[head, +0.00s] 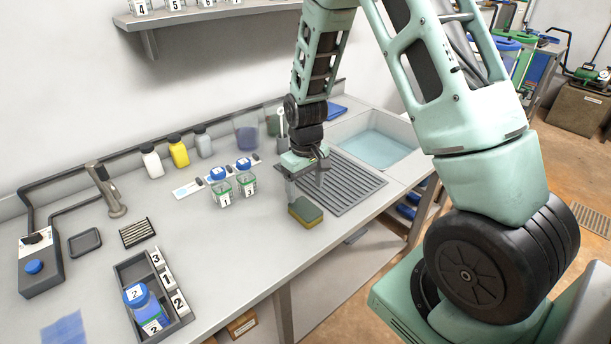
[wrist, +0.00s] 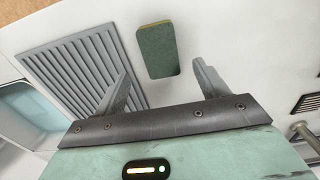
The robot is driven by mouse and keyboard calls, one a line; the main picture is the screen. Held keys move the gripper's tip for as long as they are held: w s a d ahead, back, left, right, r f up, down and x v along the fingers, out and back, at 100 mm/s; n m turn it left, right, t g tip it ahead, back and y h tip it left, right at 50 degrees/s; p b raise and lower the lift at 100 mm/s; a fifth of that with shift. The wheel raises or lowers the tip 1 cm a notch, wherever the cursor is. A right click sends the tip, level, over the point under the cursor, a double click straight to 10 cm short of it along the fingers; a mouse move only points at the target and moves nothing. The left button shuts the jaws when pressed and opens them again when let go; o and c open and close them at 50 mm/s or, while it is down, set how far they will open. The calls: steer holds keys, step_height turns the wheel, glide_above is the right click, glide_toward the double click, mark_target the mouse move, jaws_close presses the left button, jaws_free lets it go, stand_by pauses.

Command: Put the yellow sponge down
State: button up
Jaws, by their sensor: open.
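The yellow sponge (head: 305,212) with a dark green top lies flat on the grey counter, just in front of the ribbed drain board. In the wrist view the sponge (wrist: 158,50) shows its green face, beyond and between the two fingertips. My gripper (head: 305,190) is above and close to the sponge in the head view. In the wrist view my gripper (wrist: 161,80) has its fingers spread wide with nothing between them. The sponge appears apart from both fingers.
The drain board (head: 345,182) and a water-filled sink (head: 375,145) lie to the right. Numbered jars (head: 222,193) stand left of the sponge, and a compartment tray (head: 155,300) sits at front left. Bottles (head: 178,151) line the wall. The counter (head: 240,245) left of the sponge is clear.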

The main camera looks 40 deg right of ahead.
steer(key=s+a+r+n, duration=0.1)
steer(key=s+a+r, duration=0.25)
steer(key=a, duration=0.25)
steer(key=s+a+r+n+y, duration=0.1)
steer(key=s+a+r, duration=0.1)
steer(key=a+r, duration=0.25)
steer(key=s+a+r+n, duration=0.1)
steer(key=s+a+r, duration=0.2)
steer(key=a, duration=0.4)
steer(key=s+a+r+n, duration=0.2)
steer(key=s+a, duration=0.1)
steer(key=s, duration=0.5)
steer(key=s+a+r+n, duration=0.2)
steer(key=s+a, duration=0.2)
steer(key=s, duration=0.3)
steer(key=shift+s, duration=0.35)
steer(key=shift+o, duration=0.4)
